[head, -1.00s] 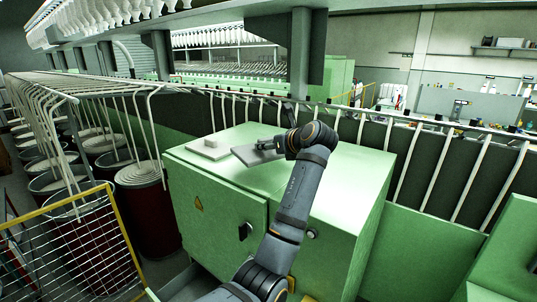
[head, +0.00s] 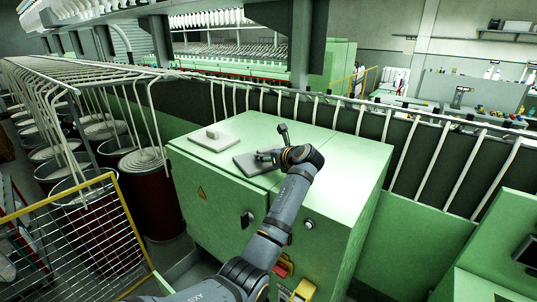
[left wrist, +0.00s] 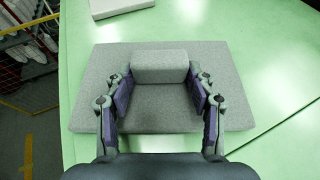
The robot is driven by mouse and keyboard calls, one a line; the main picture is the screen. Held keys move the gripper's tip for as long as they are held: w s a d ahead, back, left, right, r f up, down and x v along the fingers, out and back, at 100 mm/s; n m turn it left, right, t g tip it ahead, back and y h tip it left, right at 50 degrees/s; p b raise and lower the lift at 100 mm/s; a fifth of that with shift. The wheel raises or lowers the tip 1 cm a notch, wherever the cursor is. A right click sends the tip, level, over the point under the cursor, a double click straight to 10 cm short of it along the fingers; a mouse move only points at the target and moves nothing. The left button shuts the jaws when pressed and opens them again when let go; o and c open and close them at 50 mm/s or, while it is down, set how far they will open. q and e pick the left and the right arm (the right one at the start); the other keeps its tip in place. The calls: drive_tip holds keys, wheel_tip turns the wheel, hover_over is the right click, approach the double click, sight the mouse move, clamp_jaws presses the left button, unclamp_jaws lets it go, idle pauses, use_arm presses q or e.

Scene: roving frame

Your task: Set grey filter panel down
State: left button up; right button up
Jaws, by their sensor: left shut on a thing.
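The grey filter panel (head: 248,163) is a flat, dark grey slab with a raised block on top. It lies level at the top of the green cabinet (head: 240,135), on it or just above; I cannot tell which. In the left wrist view the panel (left wrist: 85,100) fills the middle, with the cabinet's green top around it. My left gripper (head: 266,155) is shut on the raised block, one finger on each side, as the left wrist view (left wrist: 160,78) shows. My right gripper is in neither view.
A lighter panel (head: 213,143) with a block lies behind and left on the cabinet top. A railing of white bars runs behind; a yellow-framed mesh gate (head: 95,225) stands left. The cabinet top's right side is clear.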

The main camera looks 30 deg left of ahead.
use_arm(q)
drive_tip(key=o, duration=1.2)
drive_tip(key=shift+f, duration=0.2)
drive_tip(key=shift+r, duration=0.25)
drive_tip(key=b+v, duration=0.2)
drive_tip(key=v, duration=0.1)
drive_tip(key=b+v, duration=0.1)
drive_tip(key=shift+s+d+f, duration=0.1)
drive_tip(key=shift+d+f, duration=0.15)
drive_tip(key=shift+d, duration=0.2)
drive_tip(key=b+v, duration=0.1)
drive_tip(key=v, duration=0.1)
drive_tip(key=b+v, duration=0.1)
drive_tip(key=v, duration=0.4)
drive_tip(key=shift+a+r+b, duration=0.15)
drive_tip(key=shift+r+b, duration=0.15)
drive_tip(key=shift+b, duration=0.1)
drive_tip(key=shift+s+r, duration=0.1)
drive_tip(key=shift+r, duration=0.1)
